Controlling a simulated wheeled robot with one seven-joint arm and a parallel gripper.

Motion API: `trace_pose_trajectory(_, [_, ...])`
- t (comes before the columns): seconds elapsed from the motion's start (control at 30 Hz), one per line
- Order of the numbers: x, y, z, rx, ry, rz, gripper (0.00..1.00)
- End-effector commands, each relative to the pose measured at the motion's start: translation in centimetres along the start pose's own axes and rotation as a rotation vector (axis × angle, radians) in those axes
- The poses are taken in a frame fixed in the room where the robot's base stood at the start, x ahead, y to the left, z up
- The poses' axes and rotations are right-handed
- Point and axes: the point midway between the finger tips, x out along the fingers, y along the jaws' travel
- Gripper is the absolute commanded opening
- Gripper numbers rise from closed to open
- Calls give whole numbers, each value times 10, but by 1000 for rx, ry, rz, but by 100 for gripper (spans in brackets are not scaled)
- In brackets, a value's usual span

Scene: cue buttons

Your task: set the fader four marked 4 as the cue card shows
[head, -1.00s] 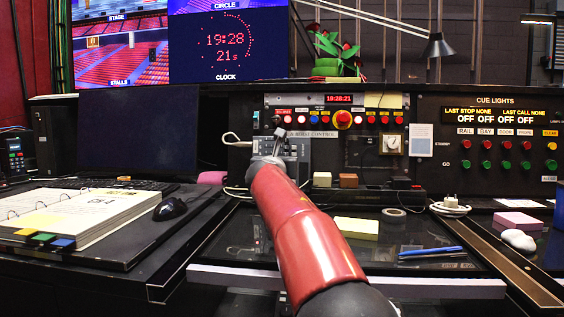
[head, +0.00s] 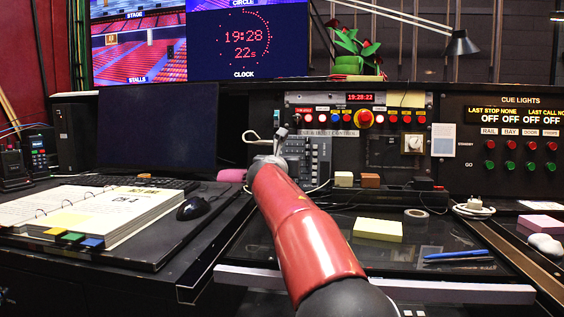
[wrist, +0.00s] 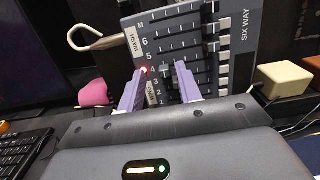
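The fader panel (head: 318,155), marked SIX WAY, stands upright at the back of the desk, partly behind my gripper (head: 281,133). In the wrist view the panel (wrist: 226,60) has numbered rows of sliders. A red light glows by the row marked 4, near my left fingertip. My purple fingers (wrist: 161,76) are apart, with the slider area of that row between them. I cannot tell whether they touch the fader cap. An open binder (head: 125,212) on the left has a page that seems to read CH 4; its smaller print is illegible.
A button panel (head: 365,118) is above the faders, with a cue lights panel (head: 515,135) to the right. A cream block (head: 343,179) and brown block (head: 370,180) sit near the fader panel. A yellow pad (head: 378,229) lies in front.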

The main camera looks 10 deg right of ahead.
Motion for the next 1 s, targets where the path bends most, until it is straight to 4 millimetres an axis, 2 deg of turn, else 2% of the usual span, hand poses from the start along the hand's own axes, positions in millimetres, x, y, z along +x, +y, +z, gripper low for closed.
trace_pose_trajectory(0.17, [-21, 1, -2, 2, -1, 4, 35])
trace_pose_trajectory(0.4, [-62, 1, -2, 1, -1, 4, 35])
trace_pose_trajectory(0.5, [-72, 2, -1, 2, -1, 3, 35])
trace_pose_trajectory(1.0, [-77, 1, 0, 0, 0, 2, 35])
